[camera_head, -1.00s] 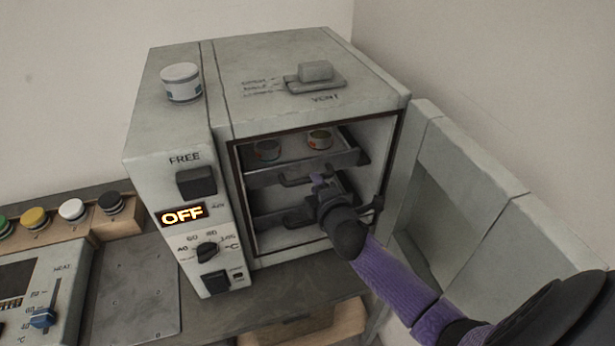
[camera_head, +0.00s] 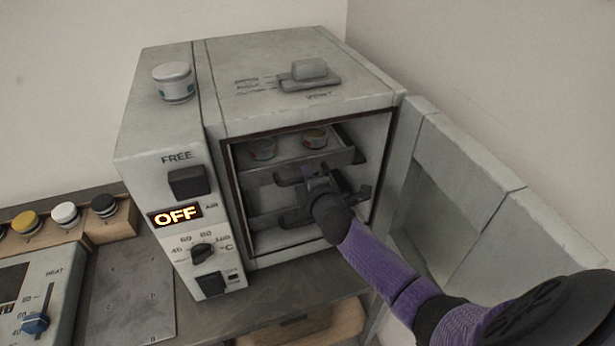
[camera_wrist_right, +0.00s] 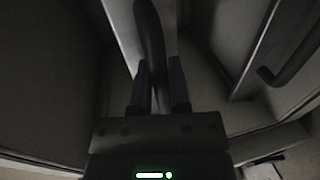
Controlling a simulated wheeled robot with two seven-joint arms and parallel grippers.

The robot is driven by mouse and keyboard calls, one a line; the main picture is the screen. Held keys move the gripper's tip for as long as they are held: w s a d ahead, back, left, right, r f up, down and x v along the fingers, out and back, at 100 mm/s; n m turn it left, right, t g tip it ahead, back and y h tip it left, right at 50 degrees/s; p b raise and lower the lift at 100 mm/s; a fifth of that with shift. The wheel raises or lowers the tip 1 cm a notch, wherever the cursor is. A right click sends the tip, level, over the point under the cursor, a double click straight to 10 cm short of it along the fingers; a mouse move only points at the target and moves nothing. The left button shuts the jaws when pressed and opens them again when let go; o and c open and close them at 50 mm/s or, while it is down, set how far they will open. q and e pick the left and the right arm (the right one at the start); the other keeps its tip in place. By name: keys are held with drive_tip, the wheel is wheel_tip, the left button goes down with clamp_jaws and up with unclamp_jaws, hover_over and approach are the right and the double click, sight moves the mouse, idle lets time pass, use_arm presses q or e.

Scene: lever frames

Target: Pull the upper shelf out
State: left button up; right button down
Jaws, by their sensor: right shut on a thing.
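The upper shelf (camera_head: 258,177) is a grey metal tray inside the open oven in the head view, with a dark bar handle (camera_head: 285,182) on its front. My right gripper (camera_head: 318,179) is at that handle. In the wrist view its two fingers (camera_wrist_right: 155,95) stand on either side of the dark bar (camera_wrist_right: 152,40), shut on it. The gripper and wrist hide part of the handle and the lower shelf (camera_head: 262,221). My left gripper is not in view.
Two small jars (camera_head: 262,149) (camera_head: 314,138) stand on the upper shelf. The oven door (camera_head: 470,190) is open to the right, close beside my right arm. A white jar (camera_head: 173,83) stands on the oven top. Room in front of the oven is free.

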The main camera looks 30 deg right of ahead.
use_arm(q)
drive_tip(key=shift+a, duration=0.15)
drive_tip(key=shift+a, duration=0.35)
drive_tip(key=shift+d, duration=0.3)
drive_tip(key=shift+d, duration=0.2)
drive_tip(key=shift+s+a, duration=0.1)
use_arm(e)
drive_tip(key=shift+s+f, duration=0.1)
